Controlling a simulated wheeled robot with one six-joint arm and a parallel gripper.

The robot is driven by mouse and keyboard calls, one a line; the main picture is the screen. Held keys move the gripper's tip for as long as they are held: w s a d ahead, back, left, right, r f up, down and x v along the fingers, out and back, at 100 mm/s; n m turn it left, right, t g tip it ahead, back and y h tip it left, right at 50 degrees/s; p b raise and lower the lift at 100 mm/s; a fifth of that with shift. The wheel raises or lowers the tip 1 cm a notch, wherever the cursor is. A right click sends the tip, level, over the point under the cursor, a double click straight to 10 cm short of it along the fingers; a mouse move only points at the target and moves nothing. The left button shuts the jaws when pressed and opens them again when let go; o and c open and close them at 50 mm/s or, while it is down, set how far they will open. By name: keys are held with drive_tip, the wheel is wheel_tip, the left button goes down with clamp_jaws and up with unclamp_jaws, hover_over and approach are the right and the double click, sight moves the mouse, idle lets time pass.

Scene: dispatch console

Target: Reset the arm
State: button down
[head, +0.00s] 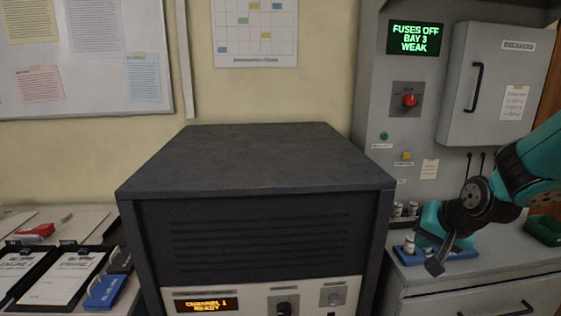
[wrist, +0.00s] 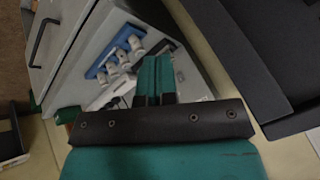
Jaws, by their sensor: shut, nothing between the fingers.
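My gripper (wrist: 155,66) is shut and empty, its teal fingers together at the middle of the wrist view. In the head view, my gripper (head: 430,222) hangs at the right, above the low grey cabinet and close to a blue fuse tray (head: 462,253). My arm comes in from the right edge. In the wrist view, the blue tray (wrist: 98,72) lies beyond the fingertips with several white fuses (wrist: 125,52) in it. I cannot tell the exact gap between fingers and tray.
A large dark console (head: 260,155) fills the middle. A breaker cabinet (head: 497,85) with a handle, a red button (head: 409,101) and a green-lettered display (head: 414,38) are behind my arm. Clipboards (head: 55,275) lie at left. A green bin (head: 543,228) stands at far right.

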drive_tip(key=s+a+r+n+g+h, duration=0.15)
drive_tip(key=s+n+g, duration=0.35)
drive_tip(key=s, duration=1.2)
drive_tip(key=s+a+r+n+g+y, duration=0.1)
drive_tip(key=s+a+r+n+y, duration=0.1)
drive_tip(key=s+a, duration=0.3)
drive_tip(key=s+a+r+n+y+b, duration=0.1)
drive_tip(key=s+a+r+n+y, duration=0.1)
drive_tip(key=s+a+n, duration=0.3)
drive_tip(key=a+r, duration=0.1)
drive_tip(key=a, duration=0.2)
drive_tip(key=shift+a+r+g, duration=0.3)
drive_tip(key=shift+r+g, duration=0.1)
